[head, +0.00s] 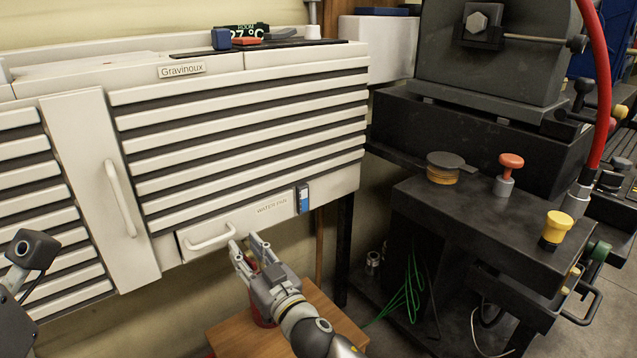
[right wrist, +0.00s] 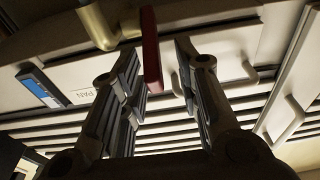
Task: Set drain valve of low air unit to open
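The low air unit is the long white slatted cabinet marked Gravinoux (head: 240,125). In the right wrist view, a brass pipe (right wrist: 97,25) shows at its underside, with the red lever of the drain valve (right wrist: 151,50) beside it. My right gripper (head: 244,243) is below the cabinet's front edge, near the water pan handle in the head view. In the right wrist view its fingers (right wrist: 157,48) are apart, with the red lever between them. I cannot tell whether they touch it. The head view does not clearly show the valve.
The water pan front (head: 240,224) has a white handle (head: 210,238). A blue label (head: 303,198) is to its right. A wooden stool (head: 240,338) with a red container (head: 262,318) stands below my right gripper. A black bench (head: 490,215) with knobs stands at right.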

